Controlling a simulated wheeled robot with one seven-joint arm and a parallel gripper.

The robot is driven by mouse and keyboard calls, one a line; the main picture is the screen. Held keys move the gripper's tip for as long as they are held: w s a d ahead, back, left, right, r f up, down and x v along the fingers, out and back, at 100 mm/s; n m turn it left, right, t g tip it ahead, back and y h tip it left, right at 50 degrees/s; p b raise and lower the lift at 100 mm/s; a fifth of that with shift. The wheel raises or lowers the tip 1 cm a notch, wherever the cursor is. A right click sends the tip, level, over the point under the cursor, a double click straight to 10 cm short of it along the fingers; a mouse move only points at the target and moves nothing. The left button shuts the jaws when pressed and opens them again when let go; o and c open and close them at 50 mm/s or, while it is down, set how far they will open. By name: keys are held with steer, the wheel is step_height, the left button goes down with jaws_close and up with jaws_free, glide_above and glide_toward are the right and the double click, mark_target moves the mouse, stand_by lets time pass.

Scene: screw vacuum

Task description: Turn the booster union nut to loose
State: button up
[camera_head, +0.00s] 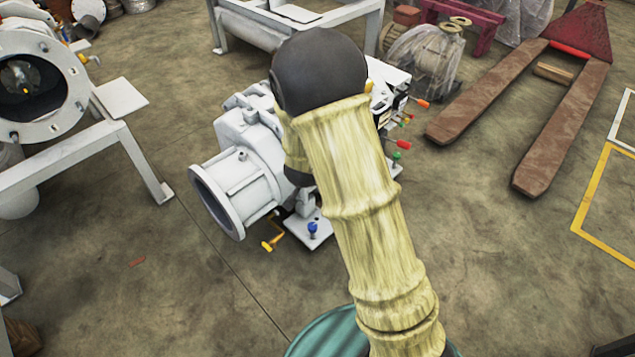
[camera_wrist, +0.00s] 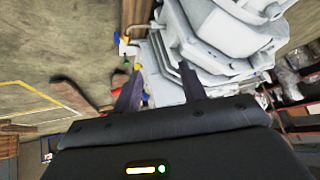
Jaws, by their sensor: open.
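The white vacuum pump machine (camera_head: 245,160) stands on the floor in the middle of the head view, partly hidden by my arm. Small coloured handles show on it: a blue one (camera_head: 312,228), a yellow one (camera_head: 271,243), an orange one (camera_head: 421,102) and a green one (camera_head: 396,156). I cannot tell which part is the booster union nut. In the wrist view my gripper (camera_wrist: 159,80) is open, its two dark fingers apart in front of the white machine body (camera_wrist: 222,38). I see nothing clearly held between them. The head view hides my gripper behind the arm.
A white frame with a round flanged vessel (camera_head: 45,90) stands at the left. A brown pallet jack (camera_head: 490,95) lies at the upper right, and a plastic-wrapped item (camera_head: 428,58) sits behind the machine. Open concrete floor (camera_head: 190,290) lies at the front left.

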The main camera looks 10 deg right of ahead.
steer(key=s+d+r+n+g+y+p, duration=0.1)
steer(key=s+d+r+n+g, duration=0.1)
steer(key=s+r, duration=0.4)
steer(key=s+d+r+n+g+y+p, duration=0.1)
steer(key=s+r+n, duration=0.3)
steer(key=s, duration=1.1)
step_height(320, 180, up, 3)
steer(key=shift+s+d+f+g+p, duration=0.15)
steer(key=shift+d+g+p, duration=0.25)
steer(key=shift+d+g, duration=0.45)
steer(key=shift+c, duration=0.6)
